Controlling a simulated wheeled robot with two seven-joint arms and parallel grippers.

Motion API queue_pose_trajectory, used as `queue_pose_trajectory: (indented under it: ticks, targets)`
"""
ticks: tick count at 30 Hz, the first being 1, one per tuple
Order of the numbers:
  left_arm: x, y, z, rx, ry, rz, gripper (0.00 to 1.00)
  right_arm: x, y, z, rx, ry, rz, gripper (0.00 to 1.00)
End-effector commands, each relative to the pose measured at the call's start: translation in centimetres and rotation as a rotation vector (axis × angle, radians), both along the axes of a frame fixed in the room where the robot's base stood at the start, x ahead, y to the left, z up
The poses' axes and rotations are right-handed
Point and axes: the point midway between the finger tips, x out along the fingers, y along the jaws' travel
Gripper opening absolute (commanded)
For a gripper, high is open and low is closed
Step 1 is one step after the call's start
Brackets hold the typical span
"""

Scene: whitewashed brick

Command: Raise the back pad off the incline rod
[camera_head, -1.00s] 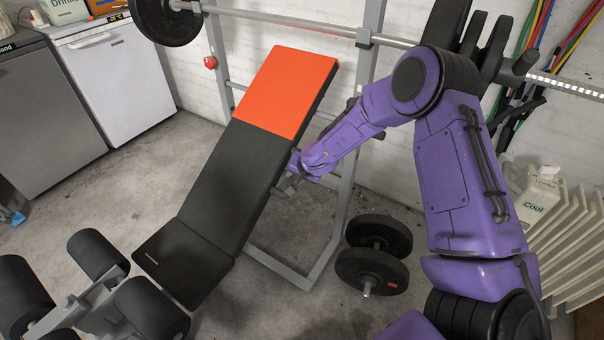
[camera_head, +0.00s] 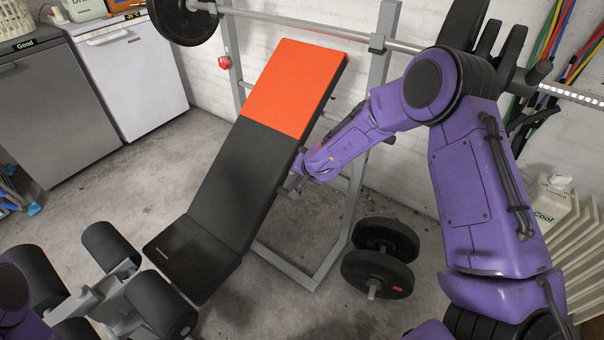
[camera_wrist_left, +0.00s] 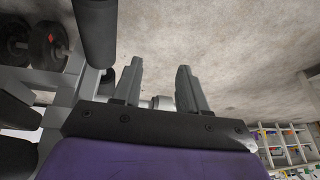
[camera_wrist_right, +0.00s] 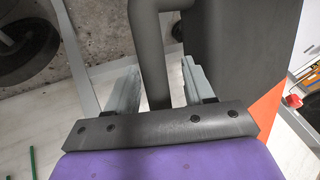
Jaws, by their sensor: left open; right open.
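The back pad (camera_head: 245,160), black with an orange upper end, leans at an incline on the bench. My right gripper (camera_head: 291,187) is at the pad's right edge, about mid-length. In the right wrist view its open fingers (camera_wrist_right: 155,85) stand either side of a dark grey curved handle (camera_wrist_right: 151,45) beside the pad (camera_wrist_right: 235,45); contact cannot be told. My left gripper (camera_wrist_left: 158,88) is open and empty, low near the bench's rollers.
Foam rollers (camera_head: 110,243) stand at the bench's front left. A barbell (camera_head: 300,24) spans the rack upright (camera_head: 384,55) above the pad. Weight plates (camera_head: 377,272) lie right of the bench. White and grey cabinets (camera_head: 130,80) stand at the left.

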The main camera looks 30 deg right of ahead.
Motion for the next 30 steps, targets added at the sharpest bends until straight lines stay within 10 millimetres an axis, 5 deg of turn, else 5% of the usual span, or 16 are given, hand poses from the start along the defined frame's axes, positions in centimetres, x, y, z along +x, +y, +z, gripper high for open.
queue_pose_trajectory:
  ticks: [14, 30]
  targets:
    - [0.0, 0.0, 2.1, 0.0, 0.0, 0.0, 0.43, -5.6, 0.2, 7.7, 0.0, -0.001, 0.002, 0.53]
    - [0.0, 0.0, 2.1, 0.0, 0.0, 0.0, 0.43, -6.2, 0.2, 8.2, 0.001, 0.0, 0.001, 0.53]
